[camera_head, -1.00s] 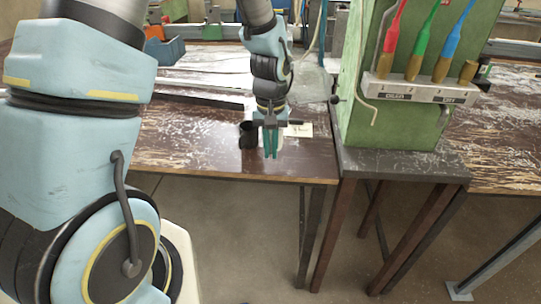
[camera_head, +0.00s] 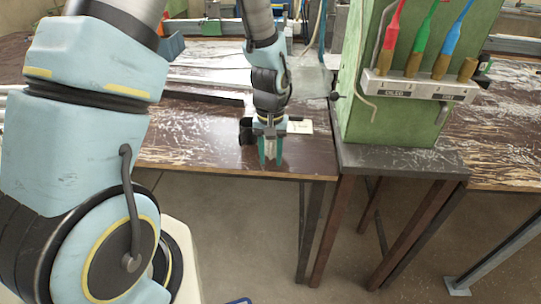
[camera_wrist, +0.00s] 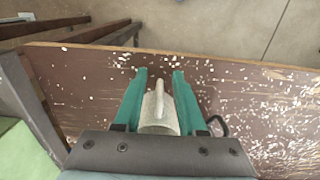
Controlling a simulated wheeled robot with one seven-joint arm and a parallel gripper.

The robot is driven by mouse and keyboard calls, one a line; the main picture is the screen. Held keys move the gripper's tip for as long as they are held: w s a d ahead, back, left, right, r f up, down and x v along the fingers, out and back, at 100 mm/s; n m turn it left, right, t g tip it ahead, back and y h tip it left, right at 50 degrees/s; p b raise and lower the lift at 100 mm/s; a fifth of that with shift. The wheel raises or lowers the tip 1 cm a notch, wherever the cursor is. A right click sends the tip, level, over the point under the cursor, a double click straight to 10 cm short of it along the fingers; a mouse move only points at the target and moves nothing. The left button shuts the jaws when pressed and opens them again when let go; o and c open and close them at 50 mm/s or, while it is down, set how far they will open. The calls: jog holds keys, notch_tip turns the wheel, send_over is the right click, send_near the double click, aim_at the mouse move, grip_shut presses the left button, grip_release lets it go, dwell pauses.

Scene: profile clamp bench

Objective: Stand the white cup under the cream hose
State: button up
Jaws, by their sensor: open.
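The white cup (camera_wrist: 160,125) stands between the two teal fingers of my gripper (camera_wrist: 160,75) in the wrist view, its handle pointing up in the picture. My gripper is open, with a finger on each side of the cup. In the head view my gripper (camera_head: 270,160) points down near the front edge of the brown table, and a pale bit of the cup shows between its fingers. A cream hose (camera_head: 368,108) appears as a bent tube low on the left side of the green panel. The cup is away from it, to the left.
A dark object (camera_head: 246,131), perhaps a cup, stands just left of my gripper. A white card (camera_head: 299,127) lies to its right. The green panel (camera_head: 356,80) holds red, green and blue hoses above a dark ledge (camera_head: 400,158) that has bare space.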

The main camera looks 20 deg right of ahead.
notch_tip(320, 180, up, 12)
jog(key=b, duration=0.3)
jog(key=a+n+t, duration=0.1)
jog(key=a+n, duration=0.2)
jog(key=a, duration=2.3)
jog(key=shift+s+r+n+t, duration=0.15)
jog(key=shift+s+n+t, duration=0.15)
jog(key=shift+s+n, duration=0.1)
jog(key=shift+w, duration=0.1)
jog(key=shift+o, duration=1.3)
jog(key=shift+c, duration=0.5)
